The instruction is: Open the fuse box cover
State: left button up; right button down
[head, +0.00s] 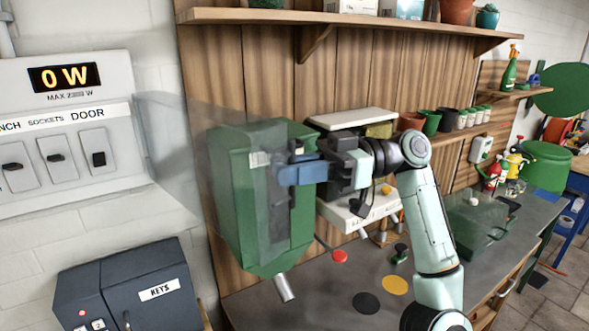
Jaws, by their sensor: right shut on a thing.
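The fuse box (62,135) is the light grey panel on the wall at left, with a lit "0 W" display and a row of dark switches showing bare. Its see-through cover (180,145) stands swung out from the panel's right side, over the view of the wooden wall and a green box. My right gripper (284,176), with blue fingers, comes in from the right and is shut at the cover's far edge, in front of the green box. The exact grip is hard to see through the clear cover. My left gripper is not in view.
The green box (232,195) hangs behind the cover, with a red-tipped lever (340,256) below right. A dark key box (150,270) is at lower left. A shelf (350,18) runs above. The workbench (325,285) lies below my right arm.

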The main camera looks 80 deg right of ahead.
jog(key=c, duration=1.3)
grip_release()
jog(key=shift+w+r, duration=0.1)
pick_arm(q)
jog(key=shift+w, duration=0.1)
pick_arm(e)
jog(key=shift+o, duration=0.2)
jog(key=shift+w, duration=0.1)
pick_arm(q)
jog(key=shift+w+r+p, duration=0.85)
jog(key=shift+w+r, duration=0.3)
pick_arm(e)
jog(key=v, duration=0.7)
jog(key=shift+d, duration=0.15)
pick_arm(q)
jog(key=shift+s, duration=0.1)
pick_arm(e)
jog(key=shift+s, duration=0.25)
jog(key=shift+w, duration=0.1)
